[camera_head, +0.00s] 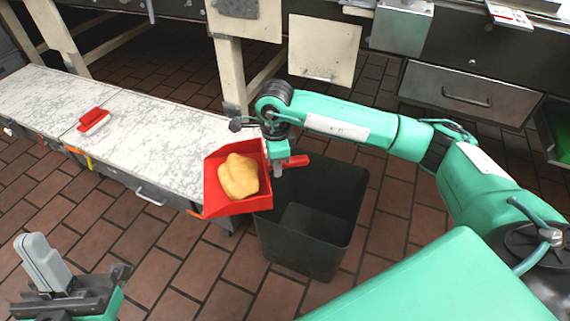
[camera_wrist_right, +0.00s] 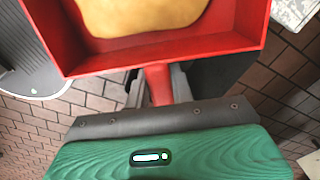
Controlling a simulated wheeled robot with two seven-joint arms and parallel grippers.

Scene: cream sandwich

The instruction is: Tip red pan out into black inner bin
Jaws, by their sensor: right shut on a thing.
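The red pan (camera_head: 222,204) holds a yellowish lump (camera_head: 239,177) and is roughly level, up in the air at the right end of the white counter. My right gripper (camera_head: 279,166) is shut on the pan's handle (camera_head: 297,161). The right wrist view shows the pan (camera_wrist_right: 165,55), part of the lump (camera_wrist_right: 140,15) and the handle (camera_wrist_right: 158,84) between the fingers. The black bin (camera_head: 338,229) stands on the floor, right of and below the pan; its visible inside looks empty. My left gripper (camera_head: 75,290) is at the lower left, away from the pan; its jaw opening is unclear.
The long white-topped counter (camera_head: 140,138) runs along the left, with a small red-handled tool (camera_head: 93,119) on it. A dark bench with a drawer (camera_head: 465,92) stands at the back right. Brick-tiled floor (camera_head: 140,245) is open in front of the counter.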

